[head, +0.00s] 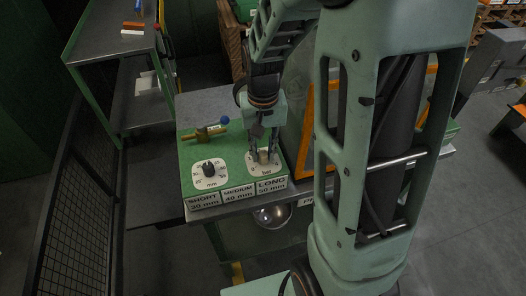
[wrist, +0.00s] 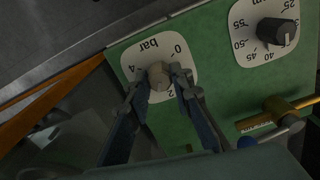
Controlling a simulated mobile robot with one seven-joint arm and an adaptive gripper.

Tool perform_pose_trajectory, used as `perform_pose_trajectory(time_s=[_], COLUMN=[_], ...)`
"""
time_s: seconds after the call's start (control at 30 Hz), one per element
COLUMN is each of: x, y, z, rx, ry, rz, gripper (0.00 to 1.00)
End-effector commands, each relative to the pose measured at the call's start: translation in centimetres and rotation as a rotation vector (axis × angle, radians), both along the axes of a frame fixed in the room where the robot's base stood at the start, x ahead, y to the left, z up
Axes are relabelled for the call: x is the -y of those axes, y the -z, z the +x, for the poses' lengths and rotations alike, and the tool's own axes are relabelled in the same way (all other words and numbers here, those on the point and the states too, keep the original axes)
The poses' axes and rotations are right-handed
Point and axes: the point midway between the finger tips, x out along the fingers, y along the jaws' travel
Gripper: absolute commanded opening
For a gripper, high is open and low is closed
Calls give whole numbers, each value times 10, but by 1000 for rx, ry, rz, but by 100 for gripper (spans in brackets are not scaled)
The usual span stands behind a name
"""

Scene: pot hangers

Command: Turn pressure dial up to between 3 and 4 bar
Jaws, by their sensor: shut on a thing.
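The pressure dial is a beige round knob (wrist: 159,76) on a white plate (wrist: 185,50) marked "bar", with 0 and 2 readable in the wrist view. In the head view its plate (head: 279,157) sits at the right of the green panel, and the knob (head: 263,156) is partly covered by my fingers. My gripper (head: 262,150) reaches down from above, and its two fingers are shut on the knob, one on each side, as the wrist view also shows (wrist: 160,79). I cannot tell which mark the knob points at, and the fingers hide part of the scale.
A black mm dial (head: 209,168) is left of the pressure dial. Behind it is a brass valve with a blue-tipped handle (head: 224,120). SHORT, MEDIUM and LONG labels (head: 238,192) line the panel's front. An orange-edged frame (head: 308,120) stands close on the right.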

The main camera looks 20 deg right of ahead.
Motion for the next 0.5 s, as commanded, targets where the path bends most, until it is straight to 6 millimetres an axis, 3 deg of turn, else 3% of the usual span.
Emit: perform_pose_trajectory(time_s=[0.5], x=[0], y=[0], z=[0], rx=[0], ry=[621], rz=[0], gripper=[0])
